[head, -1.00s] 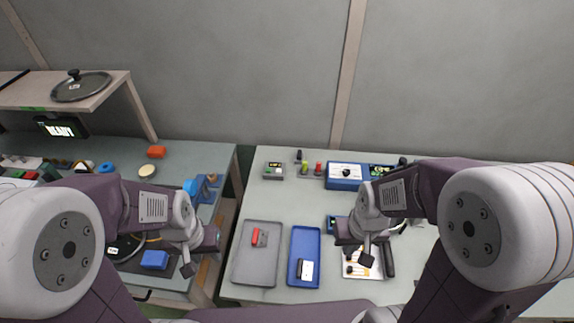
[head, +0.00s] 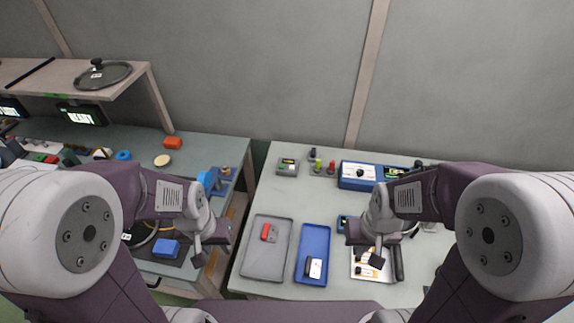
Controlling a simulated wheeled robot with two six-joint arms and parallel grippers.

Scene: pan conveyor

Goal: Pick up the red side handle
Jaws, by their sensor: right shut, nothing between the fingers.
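A small red handle (head: 266,231) with a grey part beside it lies in the upper part of the grey tray (head: 248,262) on the right-hand table. My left gripper (head: 197,260) hangs over the left table's right side, left of the tray and apart from the handle; its fingers are too small to tell open from shut. My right gripper (head: 377,262) is shut and empty, over a light tray with small parts at the right. Neither gripper touches the red handle.
A blue tray (head: 323,237) holding a black-and-white item stands right of the grey tray. Blue (head: 358,172) and grey (head: 287,167) devices stand at the back. A gap separates the two tables. A shelf (head: 135,70) with a pan lid rises over the left table (head: 205,147).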

